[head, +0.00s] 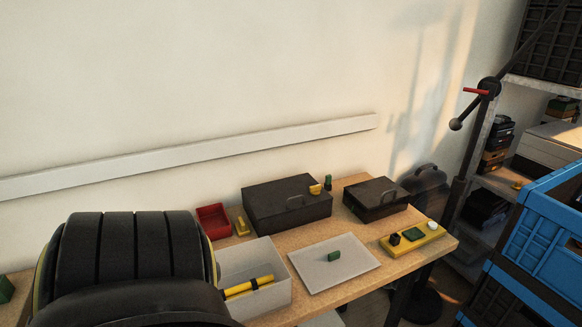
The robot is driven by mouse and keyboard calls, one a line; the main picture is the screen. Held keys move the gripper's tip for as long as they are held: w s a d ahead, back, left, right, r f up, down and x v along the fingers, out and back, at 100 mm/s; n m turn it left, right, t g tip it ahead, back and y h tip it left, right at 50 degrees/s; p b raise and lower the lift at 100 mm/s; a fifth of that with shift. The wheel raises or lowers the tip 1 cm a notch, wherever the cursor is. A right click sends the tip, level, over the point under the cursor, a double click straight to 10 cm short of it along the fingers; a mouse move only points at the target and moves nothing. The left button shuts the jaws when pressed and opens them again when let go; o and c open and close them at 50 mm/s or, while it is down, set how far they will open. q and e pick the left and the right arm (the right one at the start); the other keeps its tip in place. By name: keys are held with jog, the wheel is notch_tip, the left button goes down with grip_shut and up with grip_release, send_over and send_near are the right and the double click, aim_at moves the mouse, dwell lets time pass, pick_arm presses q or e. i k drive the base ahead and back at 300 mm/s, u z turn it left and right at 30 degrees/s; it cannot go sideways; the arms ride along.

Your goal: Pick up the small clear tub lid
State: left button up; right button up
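A flat, pale, see-through-looking plate (312,266) with a small green block handle (333,256) lies on the workbench, right of the pale tub. It looks like the small clear tub lid. The pale open tub (268,300) holds a yellow tool (248,287) with a dark band. A large dark rounded part of my own body fills the lower left and hides part of the tub and bench. Neither gripper shows in the head view.
Behind the lid stand a large dark box (287,212) and a smaller dark case (376,208). A red bin (213,221) is at left. A yellow strip (412,238) with blocks lies right of the lid. Blue crates (548,228) and a shelf (500,182) stand right.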

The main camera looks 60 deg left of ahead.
aim_at(321, 267)
jog(key=k, duration=0.3)
jog(key=u, duration=0.9)
